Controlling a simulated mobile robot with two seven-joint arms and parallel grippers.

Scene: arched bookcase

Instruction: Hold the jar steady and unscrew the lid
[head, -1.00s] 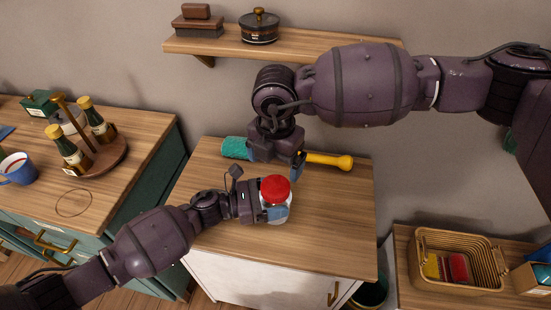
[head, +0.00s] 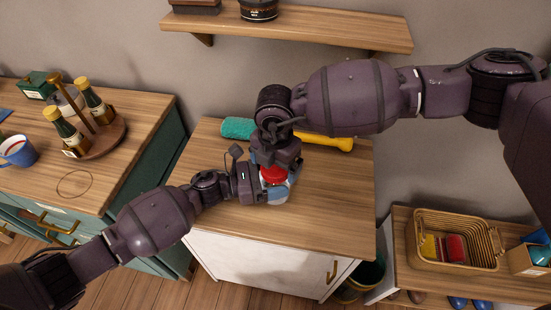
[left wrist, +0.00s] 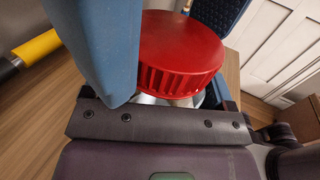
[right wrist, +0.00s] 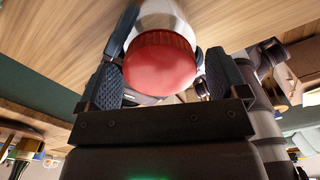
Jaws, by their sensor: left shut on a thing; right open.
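The jar (head: 277,191) stands on the wooden cabinet top with its red lid (head: 272,175) on. My left gripper (head: 268,190) is shut on the jar from the left side, below the lid. In the left wrist view the ribbed red lid (left wrist: 180,50) sits right above my fingers. My right gripper (head: 272,168) is above the jar, pointing down and open. In the right wrist view the lid (right wrist: 160,62) lies between its two blue-grey fingers, with a gap visible on both sides. The right hand partly hides the lid in the head view.
A teal and yellow tool (head: 320,140) lies behind the jar on the cabinet top (head: 235,220). A shelf (head: 330,33) hangs on the wall above. A wicker basket (head: 455,262) stands at the right. A wooden rack with bottles (head: 95,140) stands on the left counter. The front cabinet top is clear.

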